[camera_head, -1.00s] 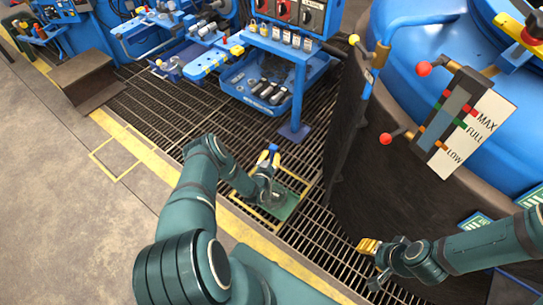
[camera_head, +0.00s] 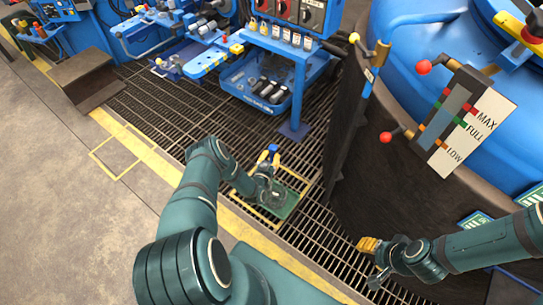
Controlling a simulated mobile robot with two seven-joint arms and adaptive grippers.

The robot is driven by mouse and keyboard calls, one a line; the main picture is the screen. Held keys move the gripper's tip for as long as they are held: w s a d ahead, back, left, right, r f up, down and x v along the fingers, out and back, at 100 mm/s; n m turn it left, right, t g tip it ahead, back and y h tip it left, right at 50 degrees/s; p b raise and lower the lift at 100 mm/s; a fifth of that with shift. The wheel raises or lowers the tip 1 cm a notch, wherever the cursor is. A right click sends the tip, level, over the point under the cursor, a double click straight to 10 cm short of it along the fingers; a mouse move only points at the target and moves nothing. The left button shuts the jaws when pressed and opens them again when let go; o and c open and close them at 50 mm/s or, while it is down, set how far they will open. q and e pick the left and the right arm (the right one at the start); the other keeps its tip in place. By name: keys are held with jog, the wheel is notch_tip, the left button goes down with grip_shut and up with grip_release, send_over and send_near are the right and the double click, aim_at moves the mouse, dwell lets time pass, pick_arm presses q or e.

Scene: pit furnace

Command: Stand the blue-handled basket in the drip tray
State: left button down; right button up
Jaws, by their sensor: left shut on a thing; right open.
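The blue handle (camera_head: 273,148) of the basket stands up between the yellow fingertips of my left gripper (camera_head: 269,158), which is shut on it. The basket's body is mostly hidden by the gripper and wrist. A green tray (camera_head: 289,205), which looks like the drip tray, lies on the floor grating inside a yellow outline, just below and right of the gripper in the picture. I cannot tell whether the basket touches the tray. My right gripper (camera_head: 366,246), with yellow fingertips, is open and empty over the grating at the lower right.
The large dark round furnace wall (camera_head: 360,150) with a blue lid stands right of the tray. A blue stand (camera_head: 299,90) with a bin (camera_head: 257,88) is behind it. Open grating (camera_head: 165,110) lies to the left, and bare floor (camera_head: 60,200) beyond the yellow line.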

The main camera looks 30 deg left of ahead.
pick_arm(q)
jog(key=shift+w, duration=0.1)
jog(key=c, duration=0.9)
grip_release()
jog(key=shift+c, duration=0.2)
jog(key=shift+o, duration=1.1)
jog(key=shift+f, duration=0.1)
jog(key=o, duration=0.6)
jog(key=shift+s, duration=0.2)
jog(key=shift+p+v, duration=2.35)
jog(key=shift+v, duration=3.1)
